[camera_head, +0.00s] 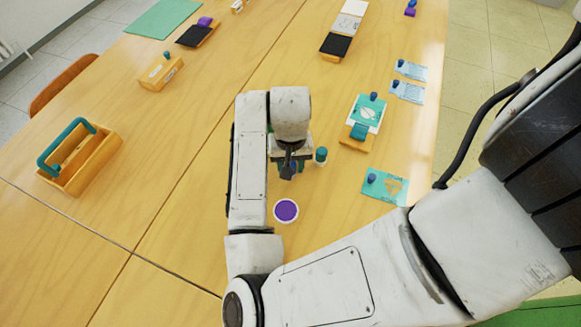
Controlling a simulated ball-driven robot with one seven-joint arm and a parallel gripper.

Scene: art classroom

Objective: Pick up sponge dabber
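My gripper (289,170) hangs above the table in the middle of the view, seen from behind and partly covered by my own wrist. A dark blue rounded shape shows between or just under its fingers; I cannot tell whether it is held. Small knobbed pieces that look like dabbers lie about. One blue knob (371,178) is on the teal stencil card right of my gripper, and another (374,96) is at the top of a stencil board. I cannot tell which one is the sponge dabber. Whether the fingers are open or shut is hidden.
A small teal-capped pot (321,155) stands close right of my gripper. A round dish of purple paint (286,210) lies just in front. A wooden caddy with a teal handle (78,155) stands left. Free table (160,130) lies between the caddy and my arm.

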